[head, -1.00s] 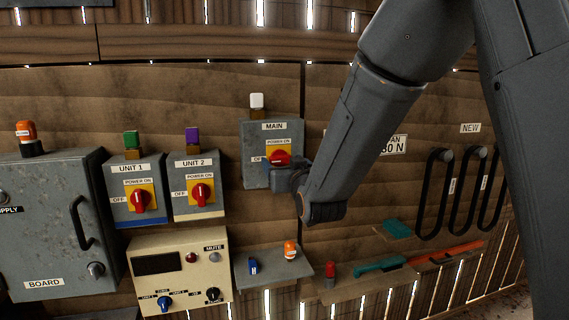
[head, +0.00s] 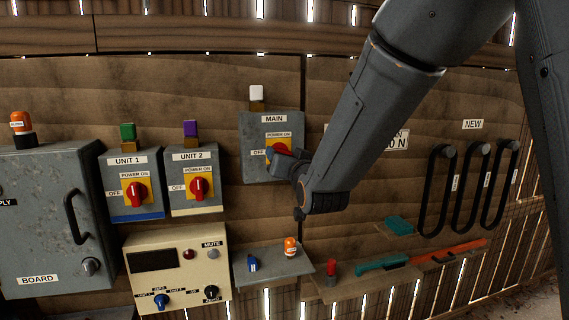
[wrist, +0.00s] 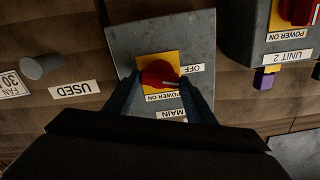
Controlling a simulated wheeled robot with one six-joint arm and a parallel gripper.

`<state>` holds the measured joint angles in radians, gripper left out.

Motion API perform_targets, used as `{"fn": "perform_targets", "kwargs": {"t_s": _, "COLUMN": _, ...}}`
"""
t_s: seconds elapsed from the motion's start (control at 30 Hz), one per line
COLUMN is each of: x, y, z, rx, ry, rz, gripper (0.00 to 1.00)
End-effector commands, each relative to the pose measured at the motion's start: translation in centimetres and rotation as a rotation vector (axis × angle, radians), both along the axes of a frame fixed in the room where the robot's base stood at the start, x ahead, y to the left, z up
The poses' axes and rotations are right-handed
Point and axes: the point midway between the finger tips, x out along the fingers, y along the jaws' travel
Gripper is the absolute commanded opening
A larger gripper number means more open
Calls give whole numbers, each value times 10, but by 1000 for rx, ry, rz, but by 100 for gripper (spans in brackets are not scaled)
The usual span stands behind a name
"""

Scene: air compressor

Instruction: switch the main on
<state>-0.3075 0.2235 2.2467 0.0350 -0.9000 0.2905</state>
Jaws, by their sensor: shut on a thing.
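The MAIN switch box (head: 258,170) is grey, on the plank wall, with a yellow plate and a red rotary knob (head: 284,149). POWER ON is written above the knob and OFF to its left. My gripper (head: 277,157) reaches in from the right and is shut on the knob. In the wrist view, upside down, the two fingers (wrist: 159,88) stand on either side of the red knob (wrist: 157,74). A pale mark shows on the knob's lower part, near the POWER ON label. The fingers partly cover the plate, so the exact setting is hard to read.
UNIT 1 (head: 130,206) and UNIT 2 (head: 194,204) boxes with red knobs hang left of MAIN. A beige panel (head: 176,240) and a small shelf (head: 270,265) are below. Black belts (head: 431,190) hang at right. A white lamp (head: 256,93) tops MAIN.

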Motion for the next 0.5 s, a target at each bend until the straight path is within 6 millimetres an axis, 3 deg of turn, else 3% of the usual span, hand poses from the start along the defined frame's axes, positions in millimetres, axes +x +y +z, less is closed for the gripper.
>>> {"fn": "perform_targets", "kwargs": {"t_s": 0.5, "x": 1, "y": 0, "z": -3, "rx": 472, "ry": 134, "rz": 0, "gripper": 28}}
